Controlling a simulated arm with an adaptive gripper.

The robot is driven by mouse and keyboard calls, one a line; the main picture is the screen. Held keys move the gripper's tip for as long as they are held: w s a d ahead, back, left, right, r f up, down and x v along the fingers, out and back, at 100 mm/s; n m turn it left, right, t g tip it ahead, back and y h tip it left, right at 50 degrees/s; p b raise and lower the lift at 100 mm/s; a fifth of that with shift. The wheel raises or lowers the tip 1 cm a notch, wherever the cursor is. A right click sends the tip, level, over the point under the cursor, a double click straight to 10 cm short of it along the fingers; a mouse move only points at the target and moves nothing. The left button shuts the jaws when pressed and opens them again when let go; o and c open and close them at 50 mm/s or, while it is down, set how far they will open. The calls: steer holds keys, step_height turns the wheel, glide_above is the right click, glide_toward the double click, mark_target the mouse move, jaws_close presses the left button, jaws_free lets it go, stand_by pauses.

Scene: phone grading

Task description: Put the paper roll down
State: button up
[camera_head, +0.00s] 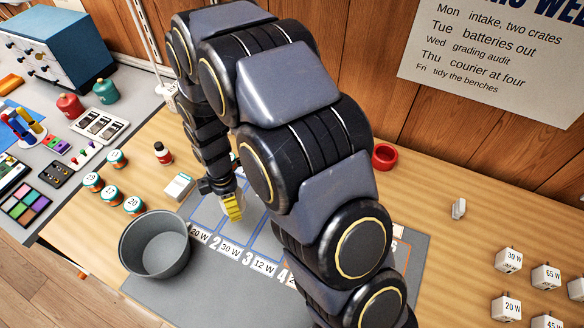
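My gripper (231,206) points down over the grey mat (160,291), above the numbered lanes near the labels 2 and 3. A yellow ribbed part shows at its tip; I cannot tell whether that is a fingertip or a held thing. My arm hides much of the gripper and the middle of the mat. I cannot make out a paper roll with certainty; it may be hidden behind the arm or in the gripper.
A grey bowl (155,246) stands at the mat's left edge. A white box (180,187), a small dark bottle (162,153) and several numbered jars (133,204) stand left of the gripper.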

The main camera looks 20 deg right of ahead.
steer(key=r, duration=0.8)
steer(key=shift+w+d, duration=0.1)
steer(key=shift+d, duration=0.15)
steer(key=w+d+m, duration=0.1)
steer(key=d+m, duration=1.5)
steer(key=d, duration=1.2)
steer(key=w+d+f, duration=0.2)
steer(key=w+f, duration=0.2)
steer(key=f, duration=0.1)
steer(key=w+d+f, duration=0.2)
steer(key=w+f, duration=0.2)
steer(key=w+d+f, duration=0.2)
steer(key=w+f, duration=0.2)
steer(key=f, duration=0.1)
steer(key=shift+w+d+f, duration=0.1)
steer(key=shift+d+f, duration=0.15)
steer(key=shift+f, duration=0.05)
steer(key=shift+w+f, duration=0.1)
steer(key=shift+f, duration=0.15)
steer(key=shift+w+d+f, duration=0.1)
steer(key=shift+f, duration=1.45)
steer(key=shift+f, duration=0.1)
